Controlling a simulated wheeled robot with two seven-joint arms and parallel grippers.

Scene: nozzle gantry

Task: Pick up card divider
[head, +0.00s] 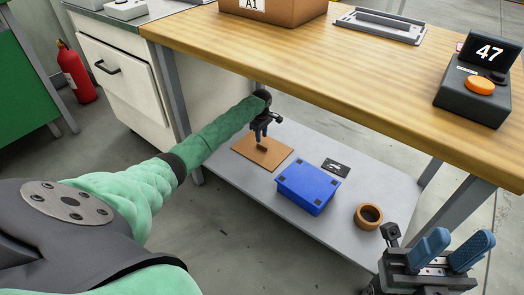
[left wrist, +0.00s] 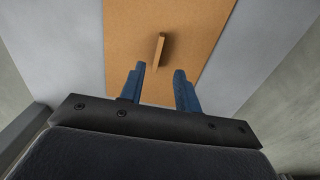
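The card divider looks to be the flat tan board (head: 274,159) lying on the grey lower shelf. In the left wrist view the board (left wrist: 128,38) has a thin brown upright tab (left wrist: 159,48) near its middle. My left gripper (head: 261,136) reaches under the table and points down above the board. In the left wrist view its blue fingers (left wrist: 159,72) are apart, with the tab between and just beyond the tips; contact is not visible. My right gripper (head: 451,250) is open and empty at the lower right, outside the shelf.
On the shelf (head: 330,222) are a blue box (head: 307,188), a small black card (head: 335,167) and a brown ring-shaped object (head: 368,216). The wooden tabletop (head: 340,75) overhangs the left arm. A table leg (head: 467,216) stands near my right gripper.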

